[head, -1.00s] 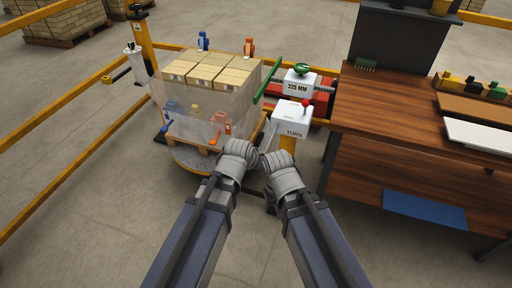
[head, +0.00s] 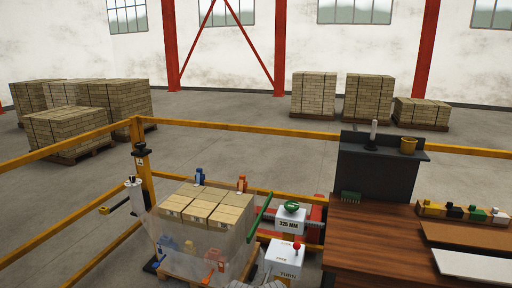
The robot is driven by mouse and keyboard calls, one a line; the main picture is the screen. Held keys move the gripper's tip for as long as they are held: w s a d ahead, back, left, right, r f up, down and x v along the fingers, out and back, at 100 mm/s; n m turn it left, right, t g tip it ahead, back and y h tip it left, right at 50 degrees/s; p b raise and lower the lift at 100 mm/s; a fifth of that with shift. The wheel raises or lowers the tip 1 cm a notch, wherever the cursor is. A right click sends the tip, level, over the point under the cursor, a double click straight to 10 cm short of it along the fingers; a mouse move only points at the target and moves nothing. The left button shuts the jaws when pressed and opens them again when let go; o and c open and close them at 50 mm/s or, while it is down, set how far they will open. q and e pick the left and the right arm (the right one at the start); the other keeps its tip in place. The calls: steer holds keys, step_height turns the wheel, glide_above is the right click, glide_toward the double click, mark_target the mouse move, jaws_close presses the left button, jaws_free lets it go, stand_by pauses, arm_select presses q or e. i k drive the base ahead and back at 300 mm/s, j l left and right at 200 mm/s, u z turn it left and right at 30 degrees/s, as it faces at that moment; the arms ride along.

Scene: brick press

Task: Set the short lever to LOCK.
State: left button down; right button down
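No lever marked LOCK can be read in this view, so I cannot tell which one is the short lever. A red-knobbed lever (head: 296,246) stands on a white box labelled TURN (head: 283,259) at the bottom centre. Behind it, a green knob (head: 291,206) sits on a white box (head: 290,220) whose label seems to read 325 MM. A long green bar (head: 259,215) slants up beside the stacked bricks. My grippers are below the picture; at most a grey sliver shows at the bottom edge.
A film-wrapped brick stack (head: 205,208) stands left of the boxes. A wooden workbench (head: 375,245) fills the right. Yellow rails (head: 215,128) run behind and left. Brick pallets (head: 314,93) stand on the far floor.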

mark_target(297, 245)
steer(key=i+j+u, duration=0.3)
steer(key=i+u, duration=0.15)
steer(key=i, duration=0.25)
steer(key=i+u, duration=0.45)
steer(key=i, duration=0.3)
